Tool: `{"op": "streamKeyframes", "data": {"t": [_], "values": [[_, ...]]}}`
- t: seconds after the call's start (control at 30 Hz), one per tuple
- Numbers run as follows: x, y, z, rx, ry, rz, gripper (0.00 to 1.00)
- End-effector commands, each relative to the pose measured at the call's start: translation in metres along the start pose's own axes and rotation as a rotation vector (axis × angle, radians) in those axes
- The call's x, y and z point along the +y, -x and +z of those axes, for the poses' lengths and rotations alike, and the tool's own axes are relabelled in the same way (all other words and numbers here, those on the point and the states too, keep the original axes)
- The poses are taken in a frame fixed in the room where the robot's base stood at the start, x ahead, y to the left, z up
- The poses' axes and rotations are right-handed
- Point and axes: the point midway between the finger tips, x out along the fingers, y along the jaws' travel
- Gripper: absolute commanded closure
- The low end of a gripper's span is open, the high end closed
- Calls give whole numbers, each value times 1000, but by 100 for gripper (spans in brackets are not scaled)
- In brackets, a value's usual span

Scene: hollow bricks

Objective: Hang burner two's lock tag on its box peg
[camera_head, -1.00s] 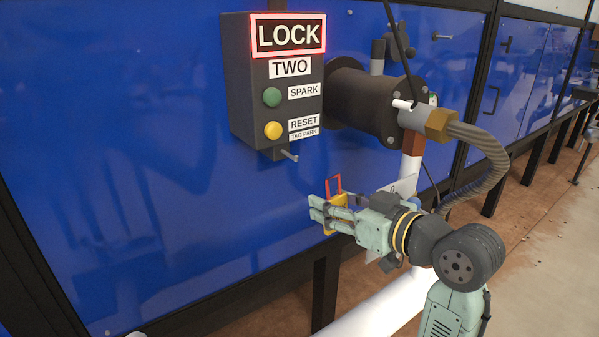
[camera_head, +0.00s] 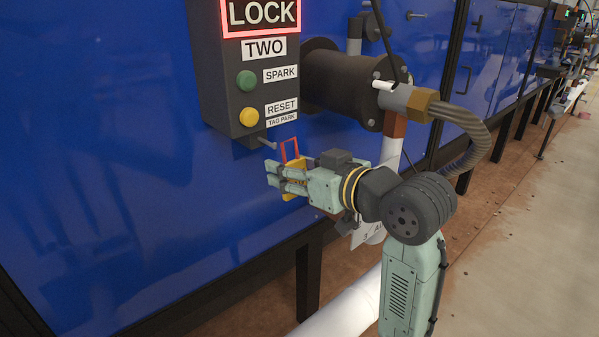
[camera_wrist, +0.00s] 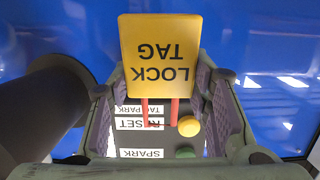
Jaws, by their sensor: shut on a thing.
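The yellow lock tag (camera_wrist: 161,50) with its red loop is held between the fingers of my gripper (camera_head: 288,180). In the head view the yellow body (camera_head: 292,190) shows between the fingers and the red loop (camera_head: 289,148) stands up above them. The box (camera_head: 238,70) for burner two shows a lit LOCK sign and TWO label. Its grey peg (camera_head: 267,143) sticks out below the TAG PARK label. The loop is just right of and slightly below the peg in the head view; I cannot tell their gap in depth. The peg is not clear in the wrist view.
A dark burner cylinder (camera_head: 345,85) projects right of the box and also shows at left in the wrist view (camera_wrist: 60,95). A ribbed hose (camera_head: 465,120) curves beside my arm. A white pipe (camera_head: 345,308) runs below. The blue panel (camera_head: 120,180) left of my gripper is bare.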

Motion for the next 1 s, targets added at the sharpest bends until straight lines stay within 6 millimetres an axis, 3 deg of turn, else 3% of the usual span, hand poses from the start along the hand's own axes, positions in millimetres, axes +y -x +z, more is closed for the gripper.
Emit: {"op": "streamKeyframes", "data": {"t": [1.0], "values": [[0,-59,-1,0,1,-1,82]]}}
